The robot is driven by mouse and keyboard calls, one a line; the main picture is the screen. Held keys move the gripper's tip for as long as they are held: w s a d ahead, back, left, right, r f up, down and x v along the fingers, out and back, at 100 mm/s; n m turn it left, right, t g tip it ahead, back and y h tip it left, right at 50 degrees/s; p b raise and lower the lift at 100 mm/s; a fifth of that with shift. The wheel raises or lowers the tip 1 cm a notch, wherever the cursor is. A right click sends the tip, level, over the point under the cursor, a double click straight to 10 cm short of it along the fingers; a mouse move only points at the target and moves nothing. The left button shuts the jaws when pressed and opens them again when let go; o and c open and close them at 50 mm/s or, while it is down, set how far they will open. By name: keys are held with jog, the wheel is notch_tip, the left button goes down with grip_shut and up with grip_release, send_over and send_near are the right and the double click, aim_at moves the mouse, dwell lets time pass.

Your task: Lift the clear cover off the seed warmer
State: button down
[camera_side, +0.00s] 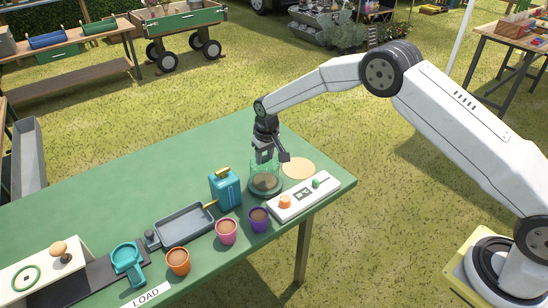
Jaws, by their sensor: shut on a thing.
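The clear cover (263,170) is a greenish see-through cylinder over the seed warmer (266,186), a round dark green base with brown contents, near the right end of the green table. My gripper (268,157) points down at the top of the cover and is shut on it. The cover still looks to be around or just over the base; I cannot tell whether a gap lies between them. The gripper's fingers partly hide the cover's top.
A white control box (305,197) with orange and green knobs sits close at the right. A tan disc (298,168) lies behind it. A teal canister (225,190) stands at the left. Purple (259,220), pink (226,232) and orange (178,262) pots stand in front. The table's back left is clear.

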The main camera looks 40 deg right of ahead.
jog(key=shift+r, duration=1.6)
jog(key=shift+s+r, duration=0.25)
jog(key=shift+s, duration=0.05)
jog(key=s+d+r, duration=0.1)
jog(key=s+r, duration=0.8)
jog(key=s, duration=0.4)
jog(key=shift+s+d, duration=0.15)
jog(key=shift+s, duration=0.05)
jog(key=shift+d, duration=0.1)
jog(key=d+f, duration=0.1)
jog(key=d, duration=1)
jog(key=shift+f, duration=0.35)
jog(key=shift+w, duration=0.15)
